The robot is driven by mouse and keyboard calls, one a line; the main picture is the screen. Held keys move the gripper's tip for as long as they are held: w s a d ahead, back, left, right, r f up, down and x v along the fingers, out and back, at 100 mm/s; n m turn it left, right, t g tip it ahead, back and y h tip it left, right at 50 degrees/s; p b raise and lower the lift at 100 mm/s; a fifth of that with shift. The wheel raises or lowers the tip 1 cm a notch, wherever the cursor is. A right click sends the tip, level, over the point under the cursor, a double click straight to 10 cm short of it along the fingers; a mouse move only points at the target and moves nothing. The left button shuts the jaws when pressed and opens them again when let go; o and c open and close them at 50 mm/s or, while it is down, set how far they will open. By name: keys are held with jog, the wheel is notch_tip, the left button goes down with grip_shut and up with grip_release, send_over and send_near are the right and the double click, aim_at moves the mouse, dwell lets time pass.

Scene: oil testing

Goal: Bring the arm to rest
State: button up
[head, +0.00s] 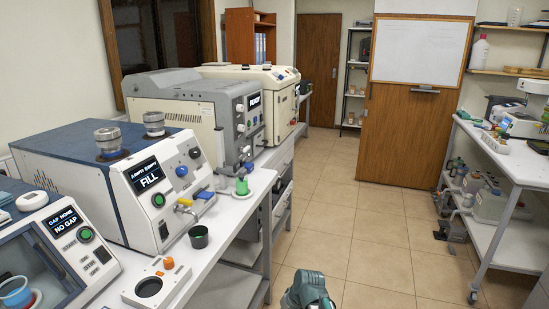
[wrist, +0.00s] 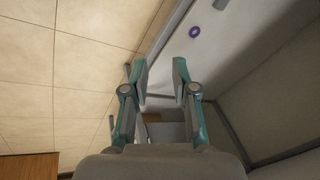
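My gripper (wrist: 161,78) shows in the wrist view with its two teal fingers apart and nothing between them. It hangs over the edge between the tiled floor (wrist: 50,75) and a white surface (wrist: 215,40). In the head view, a teal and grey part of my arm shows at the bottom edge, over the floor to the right of the left bench; the gripper's fingers cannot be made out there.
The left bench (head: 235,207) carries several machines, including one reading FILL (head: 147,175), a dark cup (head: 199,237) and a green-topped piece (head: 242,186). A right-hand bench (head: 510,160) stands across the aisle. The tiled floor (head: 365,225) between them is clear.

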jog(key=s+d+f+m+g+h+p, duration=0.15)
jog(key=s+d+f, duration=0.25)
jog(key=s+f, duration=0.4)
jog(key=s+d+f+g+h, duration=0.15)
jog(key=s+d+f, duration=0.3)
jog(key=s, duration=0.45)
jog(key=s+d+f+m+g+h+p, duration=0.1)
jog(key=s+d+f+g, duration=0.25)
jog(key=s+f, duration=0.5)
jog(key=s+d+f+g+p, duration=0.1)
jog(key=s+d+f+g, duration=0.1)
jog(key=s, duration=1.1)
jog(key=shift+s+f, duration=0.25)
jog(key=shift+d+f, duration=0.1)
notch_tip(320, 180, down, 9)
jog(key=b, duration=0.9)
